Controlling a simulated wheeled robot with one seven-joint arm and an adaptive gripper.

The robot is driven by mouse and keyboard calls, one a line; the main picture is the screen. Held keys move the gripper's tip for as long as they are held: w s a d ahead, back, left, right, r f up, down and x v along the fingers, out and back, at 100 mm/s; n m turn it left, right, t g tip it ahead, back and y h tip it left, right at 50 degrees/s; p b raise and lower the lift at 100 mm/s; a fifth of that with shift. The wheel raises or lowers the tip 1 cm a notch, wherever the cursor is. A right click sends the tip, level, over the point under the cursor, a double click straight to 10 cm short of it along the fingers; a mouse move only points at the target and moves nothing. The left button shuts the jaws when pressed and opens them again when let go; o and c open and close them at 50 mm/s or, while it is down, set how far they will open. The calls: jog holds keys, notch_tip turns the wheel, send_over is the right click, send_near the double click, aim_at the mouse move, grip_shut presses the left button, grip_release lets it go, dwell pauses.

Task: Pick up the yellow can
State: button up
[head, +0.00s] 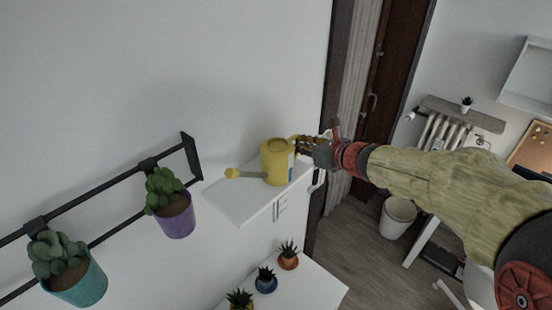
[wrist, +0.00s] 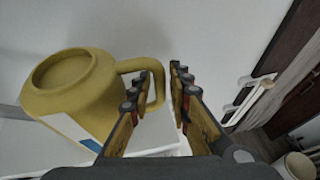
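The yellow can (head: 275,160) is a watering can with a spout pointing left and a handle on its right. It stands upright on a small white wall shelf (head: 236,204). In the wrist view the can (wrist: 72,92) fills the left side, and its handle reaches between my fingers. My gripper (head: 308,146) is at the handle side of the can. In the wrist view my gripper (wrist: 160,88) is open, with one finger passing inside the handle loop and the other to the right of the handle's outer bar. I cannot tell whether either finger touches it.
A black wall rail holds a purple pot (head: 175,217) and a teal pot (head: 80,282) with succulents, left of the shelf. Small potted plants (head: 266,279) stand on a lower white surface. The wall is close behind the can. A waste bin (head: 397,217) stands on the floor.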

jog(key=shift+c, duration=1.2)
jog(key=shift+c, duration=1.2)
grip_shut()
jog(key=shift+r, duration=0.1)
